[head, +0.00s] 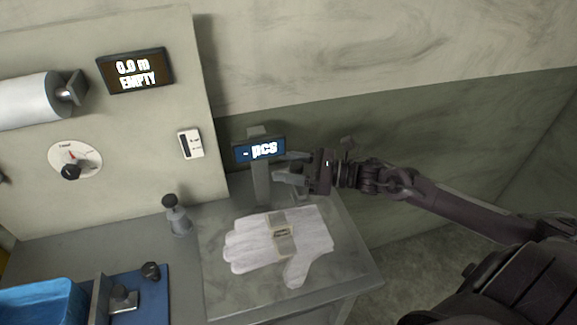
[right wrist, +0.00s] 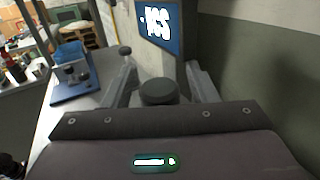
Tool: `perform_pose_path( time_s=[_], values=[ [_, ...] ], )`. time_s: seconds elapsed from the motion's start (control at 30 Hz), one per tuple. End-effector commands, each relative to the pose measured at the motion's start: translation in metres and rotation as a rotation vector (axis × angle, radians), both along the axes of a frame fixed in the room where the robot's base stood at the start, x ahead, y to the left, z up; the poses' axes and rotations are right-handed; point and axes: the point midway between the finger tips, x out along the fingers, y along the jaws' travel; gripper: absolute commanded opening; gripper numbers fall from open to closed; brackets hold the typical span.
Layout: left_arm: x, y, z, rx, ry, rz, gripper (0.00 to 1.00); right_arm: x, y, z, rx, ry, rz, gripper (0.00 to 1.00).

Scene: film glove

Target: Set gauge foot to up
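The gauge (head: 261,183) is a grey upright post on the grey table, with a blue display (head: 258,150) reading "- pcs". In the head view I cannot make out its foot or whether it is up or down. My right gripper (head: 281,167) is just right of the post, fingers pointing left. In the right wrist view its fingers (right wrist: 162,84) are spread, with a dark round knob (right wrist: 158,92) between them. I see gaps beside the knob and no clear contact. A white glove (head: 262,247) with a tan band lies flat in front of the post. My left gripper is out of view.
A grey plunger-like piece with a dark knob (head: 178,215) stands left of the gauge. A blue bin (head: 42,300) and a blue plate (head: 150,305) are at lower left. The panel (head: 120,205) rises behind; its display (head: 135,71) reads "0.0 m EMPTY".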

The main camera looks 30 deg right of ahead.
Motion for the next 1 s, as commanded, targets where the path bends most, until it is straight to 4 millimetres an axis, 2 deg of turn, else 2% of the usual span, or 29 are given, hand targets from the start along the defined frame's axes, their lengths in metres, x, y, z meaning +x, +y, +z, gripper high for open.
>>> perform_pose_path(
  time_s=[0.1, 0.37, 0.57, 0.8, 1.0],
  values=[
    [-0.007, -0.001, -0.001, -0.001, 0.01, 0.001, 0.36, 0.0, 0.0, 0.0, 0.001, 0.001, 0.0, 0.52],
    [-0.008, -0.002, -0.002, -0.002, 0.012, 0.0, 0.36, -0.004, -0.005, -0.002, -0.002, 0.003, -0.002, 0.52],
    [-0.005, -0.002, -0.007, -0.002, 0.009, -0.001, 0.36, -0.02, -0.021, -0.004, -0.004, 0.005, 0.003, 0.52],
    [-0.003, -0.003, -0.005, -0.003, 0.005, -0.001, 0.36, -0.038, -0.044, -0.002, -0.001, 0.005, 0.0, 0.52],
    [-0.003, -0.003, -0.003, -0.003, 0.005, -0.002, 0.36, -0.048, -0.056, -0.001, 0.0, 0.003, 0.0, 0.52]
  ],
)
